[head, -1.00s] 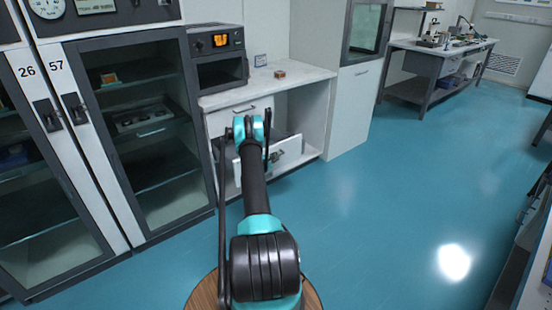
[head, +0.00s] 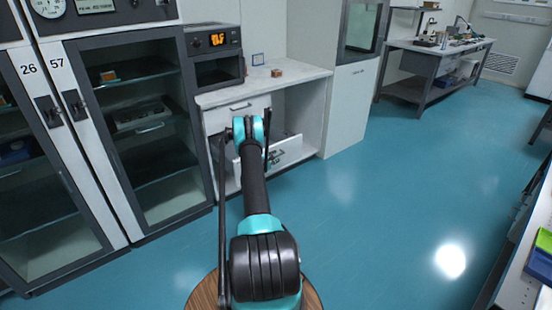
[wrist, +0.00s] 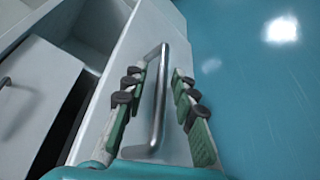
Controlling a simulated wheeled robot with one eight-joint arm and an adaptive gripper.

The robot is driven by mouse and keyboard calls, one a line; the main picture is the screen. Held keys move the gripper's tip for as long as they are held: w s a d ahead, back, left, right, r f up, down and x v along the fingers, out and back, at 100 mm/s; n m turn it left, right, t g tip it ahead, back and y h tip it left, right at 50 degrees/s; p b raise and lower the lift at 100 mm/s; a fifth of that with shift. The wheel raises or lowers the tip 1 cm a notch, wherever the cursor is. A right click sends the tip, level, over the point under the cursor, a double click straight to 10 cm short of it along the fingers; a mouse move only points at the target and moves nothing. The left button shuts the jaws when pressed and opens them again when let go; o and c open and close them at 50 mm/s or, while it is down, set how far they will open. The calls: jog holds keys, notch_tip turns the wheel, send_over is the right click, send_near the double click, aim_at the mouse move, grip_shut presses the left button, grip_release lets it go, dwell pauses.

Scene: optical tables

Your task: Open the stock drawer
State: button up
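The stock drawer is white and stands pulled out from the white cabinet under the counter. In the wrist view, the drawer front (wrist: 112,105) carries a metal bar handle (wrist: 158,100). My gripper (wrist: 158,76) has one finger on each side of this handle. The fingers are apart, with visible gaps to the bar; contact deeper in cannot be made out. My arm hides part of the drawer in the head view.
A small brown block (head: 277,73) lies on the counter (head: 300,76). Glass-door cabinets (head: 150,140) stand at left. A table with a green tray (head: 543,240) is at right. The blue floor (head: 390,190) between is clear.

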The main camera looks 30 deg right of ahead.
jog(key=shift+d, duration=0.1)
jog(key=v, duration=0.7)
jog(key=shift+a, duration=0.25)
jog(key=shift+s, duration=0.15)
dwell(0.3)
